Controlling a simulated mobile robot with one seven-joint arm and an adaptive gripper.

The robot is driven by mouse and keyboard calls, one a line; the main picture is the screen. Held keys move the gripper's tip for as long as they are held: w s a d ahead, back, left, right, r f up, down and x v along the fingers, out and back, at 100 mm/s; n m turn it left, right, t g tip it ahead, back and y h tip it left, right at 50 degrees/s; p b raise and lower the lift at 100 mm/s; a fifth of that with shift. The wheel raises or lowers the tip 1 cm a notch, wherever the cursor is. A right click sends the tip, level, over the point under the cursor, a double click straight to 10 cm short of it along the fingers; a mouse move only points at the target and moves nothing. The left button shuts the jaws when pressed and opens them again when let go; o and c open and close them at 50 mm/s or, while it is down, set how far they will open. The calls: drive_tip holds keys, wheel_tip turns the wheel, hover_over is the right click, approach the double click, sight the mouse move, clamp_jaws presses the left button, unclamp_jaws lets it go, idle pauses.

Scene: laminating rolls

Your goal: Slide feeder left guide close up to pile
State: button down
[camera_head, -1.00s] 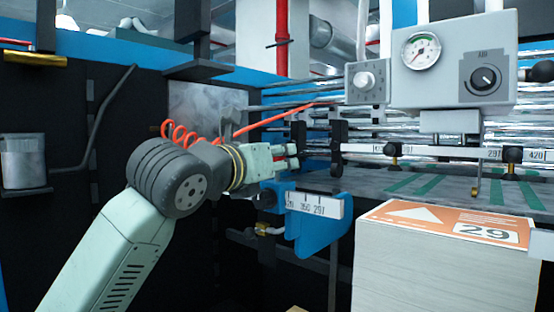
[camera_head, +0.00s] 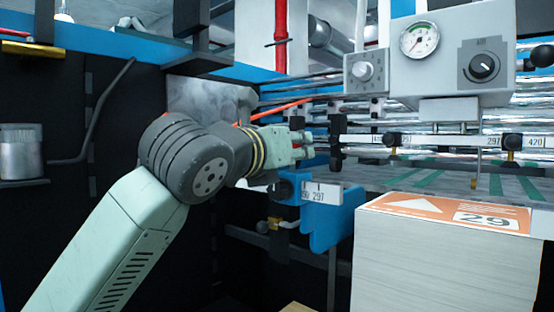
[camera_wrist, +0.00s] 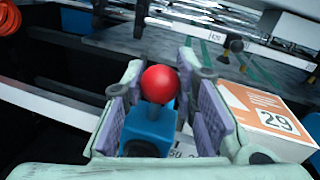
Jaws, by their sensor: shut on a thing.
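The feeder left guide (camera_head: 322,225) is a blue plate with a white scale strip, left of the pile. In the wrist view its blue block (camera_wrist: 148,130) carries a red ball knob (camera_wrist: 160,84). My gripper (camera_head: 302,146) is above the guide, its two fingers on either side of the knob and block; it is shut on the guide in the wrist view (camera_wrist: 162,98). The paper pile (camera_head: 440,255) has an orange top sheet marked 29. The guide's right edge meets the pile's left corner in the head picture; any small gap is hidden.
A white scale bar (camera_head: 460,141) with black knobs runs above the pile. A grey box with a gauge (camera_head: 419,38) hangs over it. A black clamp (camera_head: 336,145) is close to my fingertips. A metal cup (camera_head: 20,155) is at far left.

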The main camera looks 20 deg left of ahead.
drive_tip(key=d, duration=0.1)
drive_tip(key=s+d+b, duration=0.1)
drive_tip(key=d, duration=0.1)
drive_tip(key=shift+d, duration=0.15)
drive_tip(key=c, duration=1.3)
unclamp_jaws()
drive_tip(key=s, duration=0.4)
drive_tip(key=s+a, duration=0.1)
drive_tip(key=s, duration=0.3)
drive_tip(key=s+a, duration=0.1)
drive_tip(key=s, duration=0.3)
